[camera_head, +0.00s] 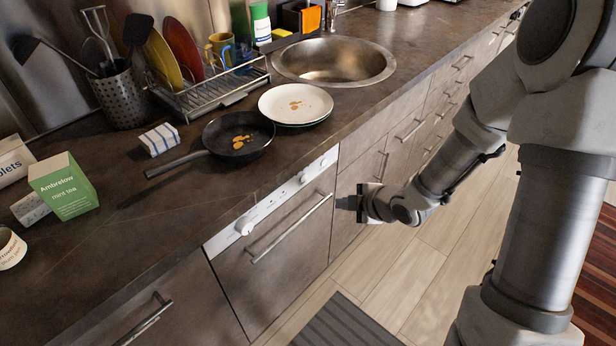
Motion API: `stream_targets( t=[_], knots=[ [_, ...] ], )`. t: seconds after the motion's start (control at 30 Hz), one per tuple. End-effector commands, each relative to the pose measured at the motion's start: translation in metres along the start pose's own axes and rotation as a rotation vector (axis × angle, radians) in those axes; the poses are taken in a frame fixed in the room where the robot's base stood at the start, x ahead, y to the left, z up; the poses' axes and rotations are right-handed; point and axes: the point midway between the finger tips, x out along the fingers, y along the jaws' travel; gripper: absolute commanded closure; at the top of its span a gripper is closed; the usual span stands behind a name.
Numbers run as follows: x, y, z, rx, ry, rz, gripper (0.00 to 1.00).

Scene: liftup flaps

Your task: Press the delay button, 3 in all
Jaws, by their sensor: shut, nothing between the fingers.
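A dishwasher (280,262) is built in under the counter, its door shut. Its white control panel (272,203) runs along the top of the door. The panel has a round knob (244,227) at its left end, small marks in the middle and two small round controls (303,178) toward the right. The labels are too small to read, so I cannot tell which control is the delay button. My gripper (340,202) is shut and empty. It points left, to the right of the dishwasher handle (290,230), in front of the neighbouring cabinet and apart from the panel.
A black pan (238,137) and a white plate (296,103), both with food scraps, stand on the counter above the dishwasher. Drawers with bar handles (408,130) continue to the right. A grey striped mat (340,325) lies on the floor. The floor before the cabinets is otherwise clear.

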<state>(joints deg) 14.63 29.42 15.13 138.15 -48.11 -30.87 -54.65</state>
Motion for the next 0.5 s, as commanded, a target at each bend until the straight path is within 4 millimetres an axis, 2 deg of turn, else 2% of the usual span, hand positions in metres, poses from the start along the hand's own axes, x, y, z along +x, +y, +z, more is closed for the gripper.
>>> stream_targets(
  t=[0.27, 0.5],
  knots=[
    [0.001, 0.001, -0.001, 0.001, -0.001, 0.000, 1.00],
    [0.017, 0.012, -0.012, -0.001, 0.000, 0.000, 1.00]
  ],
)
